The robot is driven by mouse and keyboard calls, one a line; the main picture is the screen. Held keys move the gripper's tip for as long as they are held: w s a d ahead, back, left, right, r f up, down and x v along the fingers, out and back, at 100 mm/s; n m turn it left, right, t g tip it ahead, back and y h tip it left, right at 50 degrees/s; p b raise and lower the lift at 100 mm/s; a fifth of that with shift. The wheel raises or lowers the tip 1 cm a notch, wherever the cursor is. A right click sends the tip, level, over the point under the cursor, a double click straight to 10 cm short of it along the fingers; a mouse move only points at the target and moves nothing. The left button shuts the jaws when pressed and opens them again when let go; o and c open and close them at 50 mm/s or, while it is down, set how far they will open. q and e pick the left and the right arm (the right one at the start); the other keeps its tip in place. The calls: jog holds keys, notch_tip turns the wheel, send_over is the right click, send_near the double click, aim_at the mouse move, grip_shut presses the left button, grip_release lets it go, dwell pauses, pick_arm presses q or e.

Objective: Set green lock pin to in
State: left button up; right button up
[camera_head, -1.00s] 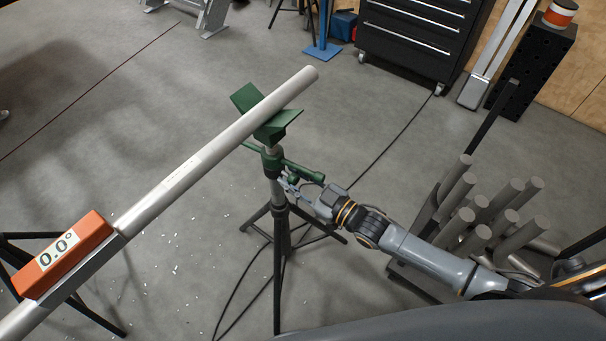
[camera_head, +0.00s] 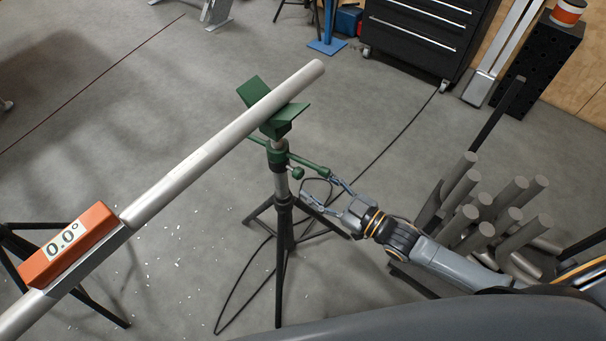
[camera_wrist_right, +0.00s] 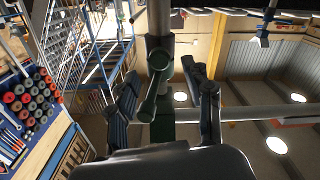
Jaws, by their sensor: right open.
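A green stand head (camera_head: 275,112) with a V-shaped top carries a grey pipe (camera_head: 215,147). Below it, a green collar (camera_head: 277,157) sits on the stand's post. A green bar (camera_head: 310,165) sticks out to the right from the collar, and a small green knob (camera_head: 297,173) sits under it; I cannot tell which is the lock pin or its setting. My right gripper (camera_head: 322,196) is open and empty, to the lower right of the knob. In the right wrist view, a green bar with a rounded end (camera_wrist_right: 152,95) appears between the spread fingers (camera_wrist_right: 165,98). My left gripper is not in view.
An orange level reading 0.0° (camera_head: 68,245) sits on the pipe. The stand's black tripod legs (camera_head: 282,255) spread below. A rack of grey rods (camera_head: 490,215) stands at the right, close to my right arm. A black tool cabinet (camera_head: 425,35) is at the back.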

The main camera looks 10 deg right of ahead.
jog(key=v, duration=0.5)
jog(key=shift+s+d, duration=0.1)
dwell(0.3)
jog(key=s+d+f+m+g+h+p, duration=0.1)
jog(key=s+d+f+m+g+h, duration=0.2)
jog(key=f, duration=0.6)
jog(key=s+d+f+m+h+p, duration=0.1)
jog(key=s+d+f+h, duration=0.2)
jog(key=f, duration=0.7)
jog(key=s+d+f+m+g+h+p, duration=0.1)
jog(key=s+d+f+m+g+h, duration=0.15)
jog(key=d+f, duration=0.45)
jog(key=s+a+f+g, duration=0.2)
jog(key=s+f, duration=0.3)
jog(key=s, duration=0.3)
jog(key=s+a+f+m+g+h, duration=0.1)
jog(key=s+a+f+g, duration=0.1)
jog(key=s+f, duration=0.3)
jog(key=s+a+f+g+h, duration=0.1)
jog(key=s+f, duration=0.4)
jog(key=s, duration=0.7)
jog(key=a+g+p, duration=0.1)
jog(key=g, duration=0.1)
jog(key=shift+s+a+m+g, duration=0.25)
jog(key=shift+a+m+g, duration=0.1)
jog(key=shift+h, duration=0.25)
